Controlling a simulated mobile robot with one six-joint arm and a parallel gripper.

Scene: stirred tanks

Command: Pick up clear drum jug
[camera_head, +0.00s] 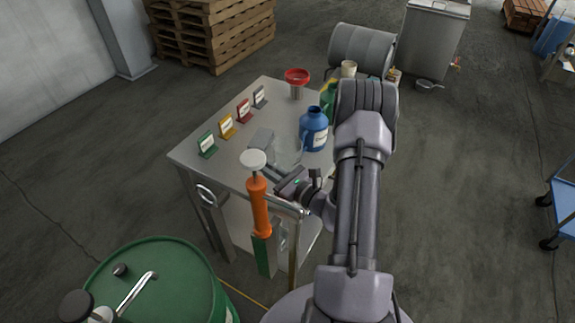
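The clear jug (288,151) appears as a faint see-through shape on the steel table (222,173), left of a blue jug (314,131). Its outline is hard to make out. My gripper (272,170) is low over the table's near part, at the near side of the clear jug. Its dark body shows, but its fingertips are partly hidden and blend with the grey tabletop and the jug. I cannot tell whether the fingers touch the jug or how far apart they are.
An orange tool with a white top (260,205) stands upright at the table's near edge, close to my gripper. Several coloured label stands (227,125) line the left edge. A red funnel (297,77) is at the back. A green drum (165,275) stands at lower left.

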